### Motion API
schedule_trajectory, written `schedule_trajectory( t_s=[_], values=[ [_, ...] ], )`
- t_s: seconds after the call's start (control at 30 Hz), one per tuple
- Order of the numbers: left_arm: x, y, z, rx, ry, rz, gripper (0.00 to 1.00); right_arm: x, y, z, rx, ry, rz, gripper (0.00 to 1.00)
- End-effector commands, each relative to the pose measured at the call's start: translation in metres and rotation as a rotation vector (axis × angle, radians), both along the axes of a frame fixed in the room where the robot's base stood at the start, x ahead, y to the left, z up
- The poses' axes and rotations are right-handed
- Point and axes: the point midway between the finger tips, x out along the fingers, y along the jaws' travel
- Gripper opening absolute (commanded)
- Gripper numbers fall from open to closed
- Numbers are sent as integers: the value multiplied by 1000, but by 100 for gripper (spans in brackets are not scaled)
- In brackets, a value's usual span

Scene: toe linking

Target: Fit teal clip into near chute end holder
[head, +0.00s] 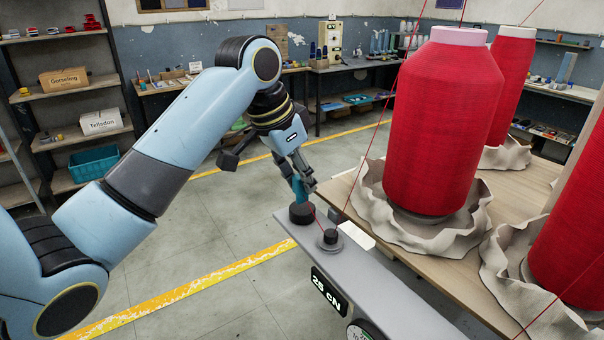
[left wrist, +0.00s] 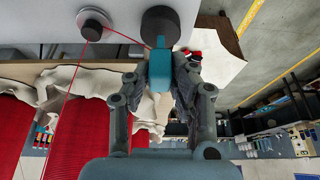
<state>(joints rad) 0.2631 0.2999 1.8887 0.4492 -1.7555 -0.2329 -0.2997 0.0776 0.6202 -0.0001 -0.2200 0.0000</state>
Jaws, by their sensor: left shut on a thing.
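My left gripper (head: 302,176) is shut on the teal clip (head: 297,190), at the far end of the grey machine arm (head: 318,262). The clip points down at a black round holder (head: 302,214) on that end. In the left wrist view the teal clip (left wrist: 161,66) sits between the fingers (left wrist: 162,75), its tip overlapping the black holder (left wrist: 160,20). I cannot tell whether it is seated in the holder or just above it. My right gripper is not in view.
A small black knob on a grey disc (head: 330,241) stands beside the holder, with red thread at it. Large red thread cones (head: 435,120) in crumpled beige wrapping (head: 375,225) stand on a wooden table (head: 345,190) to the right. Open floor (head: 225,225) lies to the left.

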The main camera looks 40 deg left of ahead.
Motion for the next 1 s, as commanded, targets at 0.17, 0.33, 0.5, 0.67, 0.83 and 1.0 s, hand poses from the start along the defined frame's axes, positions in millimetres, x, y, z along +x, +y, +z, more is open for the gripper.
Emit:
schedule_trajectory(
  t_s=[0.17,0.33,0.5,0.67,0.83,1.0],
  values=[
    [0,0,1,0,0,0,0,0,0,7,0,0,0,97],
    [0,0,0,0,0,0,0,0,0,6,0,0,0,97],
    [0,0,0,0,0,0,0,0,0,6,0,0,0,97],
    [0,0,-3,0,1,0,0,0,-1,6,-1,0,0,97],
    [0,0,-8,0,1,0,0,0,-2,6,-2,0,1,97],
    [0,0,-13,0,1,0,0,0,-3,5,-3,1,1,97]
  ],
)
